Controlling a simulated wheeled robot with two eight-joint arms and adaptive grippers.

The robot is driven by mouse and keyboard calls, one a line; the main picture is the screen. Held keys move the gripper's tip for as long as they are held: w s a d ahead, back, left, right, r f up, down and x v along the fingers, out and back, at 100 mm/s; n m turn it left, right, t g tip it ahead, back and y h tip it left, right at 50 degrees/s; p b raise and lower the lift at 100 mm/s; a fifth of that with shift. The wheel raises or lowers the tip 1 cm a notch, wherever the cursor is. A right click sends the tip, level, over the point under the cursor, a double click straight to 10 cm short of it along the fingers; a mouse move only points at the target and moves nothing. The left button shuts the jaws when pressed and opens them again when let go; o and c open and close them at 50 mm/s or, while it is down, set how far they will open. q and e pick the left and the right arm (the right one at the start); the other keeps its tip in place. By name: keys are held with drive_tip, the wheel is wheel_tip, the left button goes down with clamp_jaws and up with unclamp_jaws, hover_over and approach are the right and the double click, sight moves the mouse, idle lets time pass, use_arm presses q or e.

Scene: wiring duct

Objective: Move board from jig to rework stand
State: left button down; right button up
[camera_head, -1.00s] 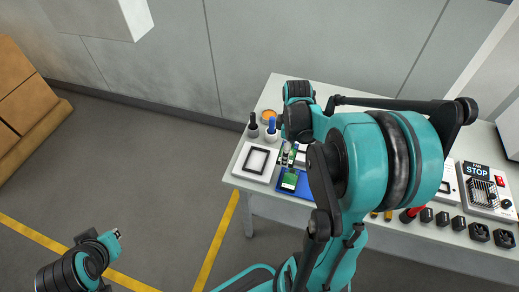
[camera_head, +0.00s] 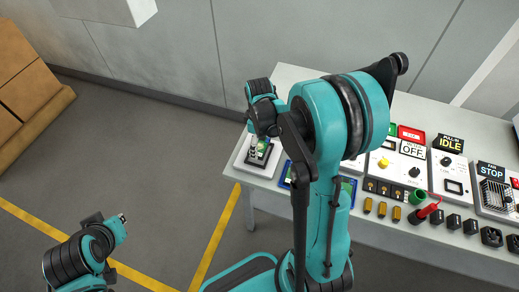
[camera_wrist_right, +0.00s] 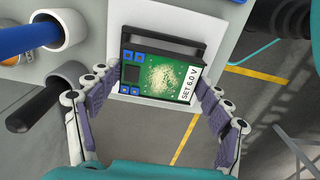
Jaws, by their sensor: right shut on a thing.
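The green board (camera_wrist_right: 160,78) has blue terminals and a "SET 6.0 V" label. My right gripper (camera_wrist_right: 157,82) is shut on it, with a finger at each side in the right wrist view. The board also shows in the head view (camera_head: 263,147), over a white plate with a black frame (camera_wrist_right: 190,45), apparently the rework stand. I cannot tell whether the board touches the frame. The blue pad (camera_head: 284,174), apparently the jig, is mostly hidden by my right arm. My left gripper (camera_head: 121,219) is at lower left, away from the table; its jaws are unclear.
Control boxes, including the "FAN STOP" unit (camera_head: 493,185), and several small connectors fill the table's right side. Open floor lies left of the table.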

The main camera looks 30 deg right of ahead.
sight(260, 145)
wheel_tip(260, 145, down, 4)
drive_tip(key=shift+r+b, duration=0.25)
drive_tip(key=shift+b, duration=0.25)
drive_tip(key=shift+f, duration=0.15)
drive_tip(key=o, duration=1.2)
drive_tip(key=shift+c, duration=0.2)
